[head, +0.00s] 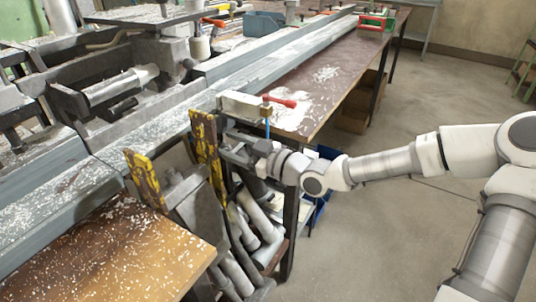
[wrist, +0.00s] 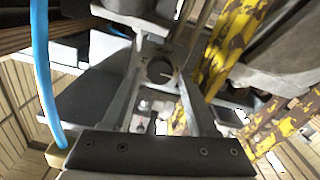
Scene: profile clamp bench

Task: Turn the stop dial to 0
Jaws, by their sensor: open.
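My gripper (head: 230,150) is at the front side of the bench, just right of a worn yellow upright and below the clamp with the red handle. In the wrist view its two grey fingers stand apart, open (wrist: 161,75). A round dark part (wrist: 160,69) with a small pale mark shows between the fingers. It may be the stop dial, but I cannot be sure, and I cannot read any number on it. I cannot tell whether the fingers touch it. In the head view my gripper and the uprights hide this spot.
Yellow chipped uprights (head: 207,150) stand close beside my gripper and show in the wrist view (wrist: 232,45). A red-handled clamp (head: 279,102) sits above. A long metal profile (head: 270,66) runs along the bench. Pipes (head: 258,218) lean below. The floor at right is open.

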